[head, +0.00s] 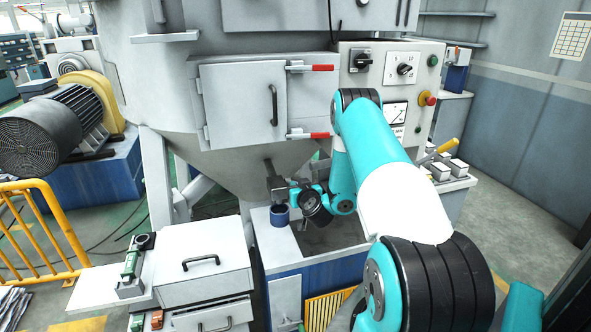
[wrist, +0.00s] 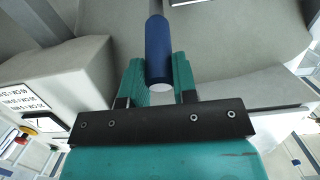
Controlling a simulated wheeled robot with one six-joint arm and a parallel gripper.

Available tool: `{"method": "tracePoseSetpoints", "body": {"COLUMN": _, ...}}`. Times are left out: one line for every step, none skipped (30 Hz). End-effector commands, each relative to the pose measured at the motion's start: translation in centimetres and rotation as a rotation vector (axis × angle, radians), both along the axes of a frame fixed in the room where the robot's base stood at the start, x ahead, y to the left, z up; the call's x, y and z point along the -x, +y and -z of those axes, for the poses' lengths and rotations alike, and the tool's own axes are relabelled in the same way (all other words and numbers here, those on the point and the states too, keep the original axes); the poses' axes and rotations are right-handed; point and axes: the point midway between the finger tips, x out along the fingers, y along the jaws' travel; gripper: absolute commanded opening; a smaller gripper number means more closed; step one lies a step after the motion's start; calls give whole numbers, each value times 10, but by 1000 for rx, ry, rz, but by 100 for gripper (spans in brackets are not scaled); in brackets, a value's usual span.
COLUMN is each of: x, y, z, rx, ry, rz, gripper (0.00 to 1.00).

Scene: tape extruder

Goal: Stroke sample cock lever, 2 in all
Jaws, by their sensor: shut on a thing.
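The sample cock (head: 276,184) sticks out at the foot of the grey hopper. Its lever shows in the wrist view as a blue cylindrical grip (wrist: 157,45) with a pale end. My gripper (wrist: 159,68) has its two green fingers on either side of this grip, shut on it. In the head view my gripper (head: 294,190) is just right of the cock, small and partly hidden by its own wrist. I cannot make out the lever itself there.
A blue cup (head: 279,215) stands under the cock on the pale top of a blue base. A drawer cabinet (head: 203,262) stands at lower left. A hatch door (head: 243,103) with red-handled latches is above, and a control panel (head: 390,85) is to the right.

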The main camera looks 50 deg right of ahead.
Motion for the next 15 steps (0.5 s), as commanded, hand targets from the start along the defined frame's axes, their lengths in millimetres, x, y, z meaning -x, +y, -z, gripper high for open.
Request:
{"method": "tracePoseSetpoints", "body": {"x": -2, "y": -2, "z": -10, "rx": 6, "ry": -6, "rz": 1, "gripper": 0}}
{"method": "tracePoseSetpoints", "body": {"x": -3, "y": -2, "z": -11, "rx": 5, "ry": -5, "rz": 1, "gripper": 0}}
{"method": "tracePoseSetpoints", "body": {"x": -4, "y": -3, "z": -13, "rx": 4, "ry": -7, "rz": 1, "gripper": 0}}
{"method": "tracePoseSetpoints", "body": {"x": -5, "y": -3, "z": -15, "rx": 5, "ry": -6, "rz": 1, "gripper": 0}}
{"method": "tracePoseSetpoints", "body": {"x": -5, "y": -3, "z": -16, "rx": 6, "ry": -6, "rz": 1, "gripper": 0}}
{"method": "tracePoseSetpoints", "body": {"x": -6, "y": -4, "z": -18, "rx": 5, "ry": -6, "rz": 1, "gripper": 0}}
{"method": "tracePoseSetpoints", "body": {"x": -7, "y": -4, "z": -19, "rx": 5, "ry": -6, "rz": 0, "gripper": 0}}
{"method": "tracePoseSetpoints", "body": {"x": -7, "y": -4, "z": -21, "rx": 5, "ry": -6, "rz": 0, "gripper": 0}}
{"method": "tracePoseSetpoints", "body": {"x": -8, "y": -5, "z": -23, "rx": 6, "ry": -6, "rz": 0, "gripper": 0}}
{"method": "tracePoseSetpoints", "body": {"x": -9, "y": -5, "z": -24, "rx": 6, "ry": -7, "rz": 1, "gripper": 0}}
{"method": "tracePoseSetpoints", "body": {"x": -9, "y": -6, "z": -25, "rx": 6, "ry": -7, "rz": 1, "gripper": 0}}
{"method": "tracePoseSetpoints", "body": {"x": -10, "y": -6, "z": -25, "rx": 6, "ry": -7, "rz": 1, "gripper": 0}}
{"method": "tracePoseSetpoints", "body": {"x": -10, "y": -6, "z": -25, "rx": 6, "ry": -7, "rz": 1, "gripper": 0}}
{"method": "tracePoseSetpoints", "body": {"x": -10, "y": -6, "z": -25, "rx": 6, "ry": -7, "rz": 1, "gripper": 0}}
{"method": "tracePoseSetpoints", "body": {"x": -10, "y": -6, "z": -25, "rx": 5, "ry": -6, "rz": 1, "gripper": 0}}
